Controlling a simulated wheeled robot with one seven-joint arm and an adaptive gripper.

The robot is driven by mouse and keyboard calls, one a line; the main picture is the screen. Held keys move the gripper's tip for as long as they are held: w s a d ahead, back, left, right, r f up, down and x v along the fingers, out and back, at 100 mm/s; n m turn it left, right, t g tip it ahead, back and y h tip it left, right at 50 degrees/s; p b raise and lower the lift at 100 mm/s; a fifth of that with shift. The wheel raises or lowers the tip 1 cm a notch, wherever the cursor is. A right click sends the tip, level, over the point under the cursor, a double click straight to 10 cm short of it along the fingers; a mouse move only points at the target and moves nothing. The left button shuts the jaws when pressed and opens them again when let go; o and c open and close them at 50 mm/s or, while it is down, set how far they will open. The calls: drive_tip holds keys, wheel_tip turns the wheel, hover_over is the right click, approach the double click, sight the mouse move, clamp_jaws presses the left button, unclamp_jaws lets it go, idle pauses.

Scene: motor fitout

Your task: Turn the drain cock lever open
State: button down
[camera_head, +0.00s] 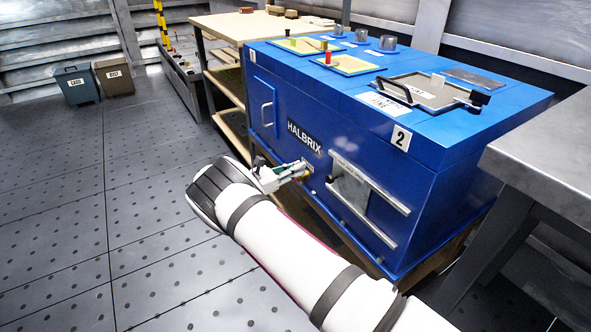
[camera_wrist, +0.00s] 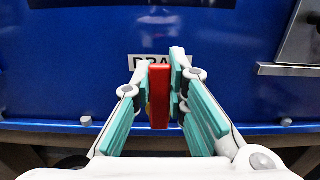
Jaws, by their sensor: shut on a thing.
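The drain cock's red lever (camera_wrist: 159,97) stands between my fingertips in the wrist view, in front of a white label reading in part "DRA". A bit of yellow shows at its left edge. My gripper (camera_wrist: 160,92) is shut on the lever, with the teal finger pads on either side of it. In the head view my gripper (camera_head: 303,170) reaches the front face of the blue HALBRIX machine (camera_head: 282,108), below the name plate. The lever is mostly hidden there by the fingers. The lever looks upright in the wrist view.
A sliding window panel on rails (camera_head: 352,188) is right of my gripper on the machine's front. A handled door (camera_head: 265,107) is to its left. A grey table (camera_head: 545,150) stands at the right. Two bins (camera_head: 78,84) stand far left. The floor at left is clear.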

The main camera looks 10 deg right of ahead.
drive_tip(key=shift+a, duration=0.1)
drive_tip(key=c, duration=1.6)
unclamp_jaws()
drive_tip(key=shift+o, duration=0.2)
drive_tip(key=v, duration=1.2)
